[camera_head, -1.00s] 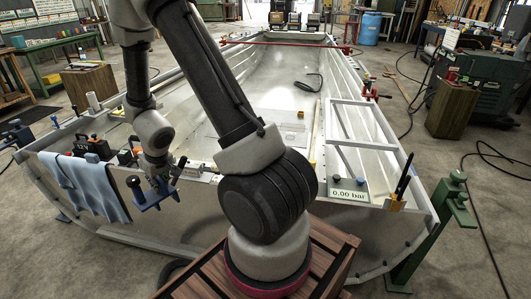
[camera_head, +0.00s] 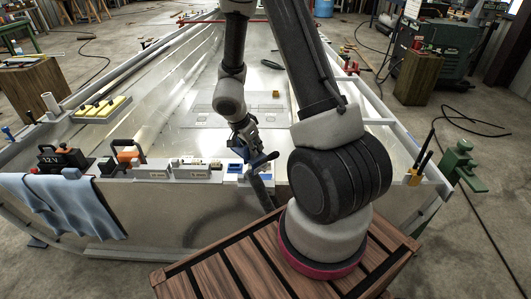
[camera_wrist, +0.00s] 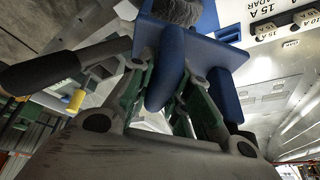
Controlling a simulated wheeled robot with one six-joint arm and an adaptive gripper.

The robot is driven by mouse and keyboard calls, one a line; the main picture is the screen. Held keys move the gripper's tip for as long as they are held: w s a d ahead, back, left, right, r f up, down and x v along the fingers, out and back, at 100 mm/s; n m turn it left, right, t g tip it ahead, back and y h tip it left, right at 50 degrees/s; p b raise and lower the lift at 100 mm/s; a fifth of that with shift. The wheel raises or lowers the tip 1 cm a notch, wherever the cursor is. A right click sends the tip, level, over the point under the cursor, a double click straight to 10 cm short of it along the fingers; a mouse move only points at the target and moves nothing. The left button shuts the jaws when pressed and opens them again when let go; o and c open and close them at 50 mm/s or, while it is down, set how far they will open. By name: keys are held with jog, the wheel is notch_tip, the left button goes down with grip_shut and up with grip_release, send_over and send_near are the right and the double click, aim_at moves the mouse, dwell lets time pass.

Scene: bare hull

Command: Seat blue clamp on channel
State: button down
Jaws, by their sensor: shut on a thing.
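The blue clamp (camera_head: 263,160) is in my gripper (camera_head: 246,142), low over the near rim of the hull, right of the labelled blocks. In the wrist view the blue clamp (camera_wrist: 180,62) fills the upper middle, with its bar between the green-padded fingers of my gripper (camera_wrist: 170,92). The fingers are shut on it. A white piece with blue parts (camera_head: 236,169) sits on the rim beside and below the clamp. I cannot tell for certain which part is the channel, nor whether the clamp touches the rim.
Labelled blocks (camera_head: 194,171) stand on the rim to the left. Farther left are an orange-and-black tool (camera_head: 125,154), a 12 V battery (camera_head: 60,160) and a hanging blue cloth (camera_head: 65,205). A yellow tray (camera_head: 101,109) lies behind them. The hull floor behind is mostly clear.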

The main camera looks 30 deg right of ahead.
jog(key=s+m+g, duration=0.1)
jog(key=m, duration=0.1)
jog(key=s+d+m, duration=0.1)
jog(key=s+m, duration=0.1)
jog(key=m, duration=0.1)
jog(key=s+m+g, duration=0.1)
jog(key=m, duration=0.1)
jog(key=shift+s+d+m+g, duration=0.2)
jog(key=shift+d+m+g, duration=0.05)
jog(key=shift+m+g, duration=0.05)
jog(key=shift+s+a+m+g, duration=0.1)
jog(key=shift+s+m+g, duration=0.3)
jog(key=shift+m, duration=0.4)
jog(key=shift+a, duration=0.1)
jog(key=shift+f, duration=4.75)
jog(key=shift+f, duration=0.1)
jog(key=shift+s+a, duration=0.3)
jog(key=shift+s, duration=0.15)
jog(key=c, duration=1.3)
grip_release()
jog(key=shift+o, duration=0.2)
